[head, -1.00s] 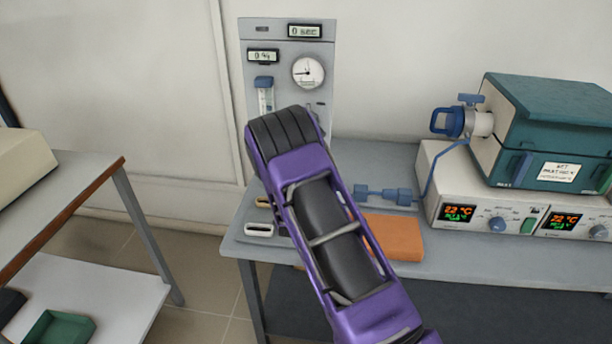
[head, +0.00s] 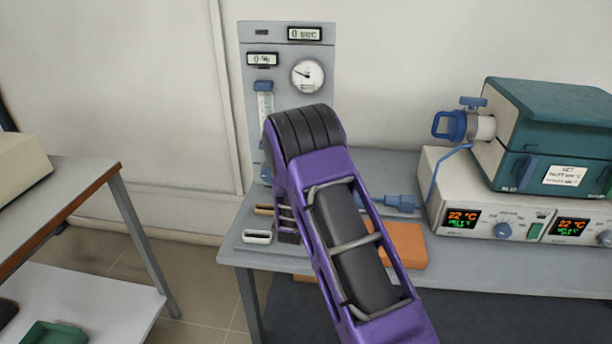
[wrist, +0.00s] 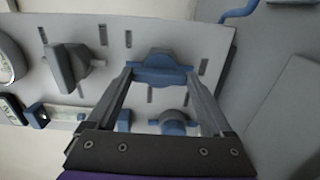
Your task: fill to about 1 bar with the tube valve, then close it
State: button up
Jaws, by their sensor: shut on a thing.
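The grey control panel (head: 318,105) stands upright at the back of the bench. Its round white pressure gauge (head: 308,75) has a needle pointing left and slightly up; the scale is too small to read. In the wrist view, my gripper (wrist: 162,76) is shut on a blue valve handle (wrist: 160,66) on the panel, one finger at each side. A grey valve knob (wrist: 70,66) sits left of it, and a round blue fitting (wrist: 173,122) shows between the fingers. In the head view my purple arm hides the gripper and the lower panel.
A blue tube flow meter (head: 264,104) is beside the gauge. The displays read 0. A teal furnace (head: 555,120) with a blue-handled fitting (head: 455,126) stands at right on its controller (head: 480,190). An orange block (head: 405,245) lies on the bench (head: 500,265) behind my arm.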

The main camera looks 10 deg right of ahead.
jog(key=o, duration=1.1)
jog(key=shift+o, duration=0.2)
jog(key=shift+s+a, duration=0.1)
jog(key=v, duration=1.7)
jog(key=shift+s, duration=0.15)
jog(key=shift+r, duration=0.1)
